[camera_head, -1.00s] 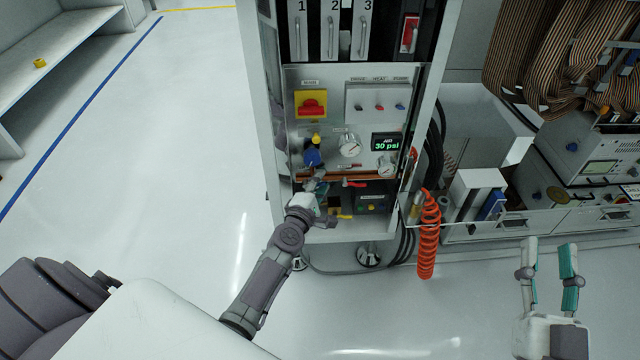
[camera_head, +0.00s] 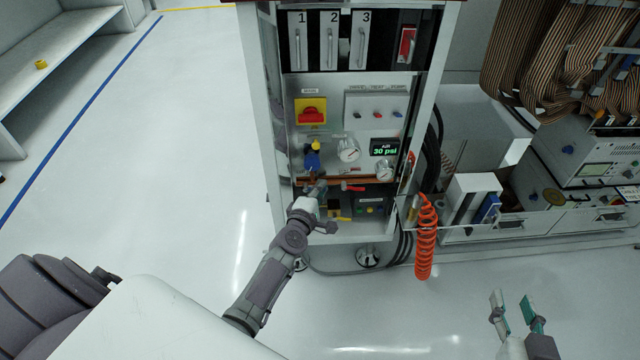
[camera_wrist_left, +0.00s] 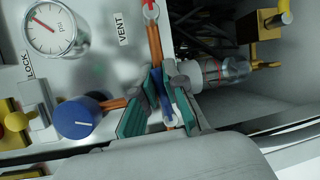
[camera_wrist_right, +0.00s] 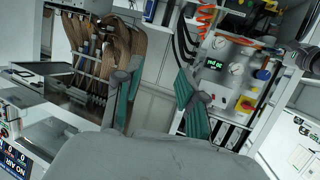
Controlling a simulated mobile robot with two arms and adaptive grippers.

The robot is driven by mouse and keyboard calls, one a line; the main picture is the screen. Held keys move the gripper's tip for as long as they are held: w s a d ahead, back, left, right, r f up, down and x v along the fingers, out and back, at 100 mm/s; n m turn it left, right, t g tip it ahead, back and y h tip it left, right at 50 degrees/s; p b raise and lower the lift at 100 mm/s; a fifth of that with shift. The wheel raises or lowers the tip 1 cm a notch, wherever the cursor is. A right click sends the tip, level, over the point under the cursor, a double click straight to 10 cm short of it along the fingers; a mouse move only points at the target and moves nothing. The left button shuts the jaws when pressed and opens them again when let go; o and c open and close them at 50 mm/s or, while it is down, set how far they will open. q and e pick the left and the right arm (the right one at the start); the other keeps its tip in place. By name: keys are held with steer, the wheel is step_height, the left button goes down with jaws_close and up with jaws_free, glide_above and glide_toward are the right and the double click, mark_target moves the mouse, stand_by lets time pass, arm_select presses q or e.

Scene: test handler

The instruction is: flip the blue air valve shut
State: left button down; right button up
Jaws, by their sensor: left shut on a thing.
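The blue air valve's lever (camera_wrist_left: 183,106) shows between my left fingertips in the left wrist view, beside the copper pipe (camera_wrist_left: 154,45). It looks roughly in line with the pipe, but the fingers hide part of it. My left gripper (camera_wrist_left: 165,103) is shut on it. In the head view my left gripper (camera_head: 318,190) is at the lower panel, below the blue knob (camera_head: 312,160), and hides the lever. The air display (camera_head: 384,147) reads 30 psi. My right gripper (camera_head: 514,308) is open and empty over the floor, away from the panel.
A red lever (camera_head: 353,187) is just right of my left gripper. Gauges (camera_head: 348,150) and a yellow-backed red switch (camera_head: 311,112) are above. An orange coiled hose (camera_head: 426,240) hangs at the right of the cabinet. The floor to the left is clear.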

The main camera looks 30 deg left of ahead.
arm_select(q)
steer(key=shift+f+m+g+p, duration=0.3)
steer(key=shift+m+p, duration=0.3)
steer(key=shift+p, duration=0.35)
arm_select(e)
steer(key=s+d+f+g+h, duration=0.1)
steer(key=s+d+f+g, duration=0.2)
steer(key=s+f+g, duration=0.3)
steer(key=shift+s+f+h, duration=0.4)
steer(key=shift+s+f, duration=0.1)
steer(key=shift+f, duration=0.15)
arm_select(q)
steer(key=c, duration=1.2)
jaws_free()
steer(key=v, duration=1.2)
steer(key=shift+d, duration=0.1)
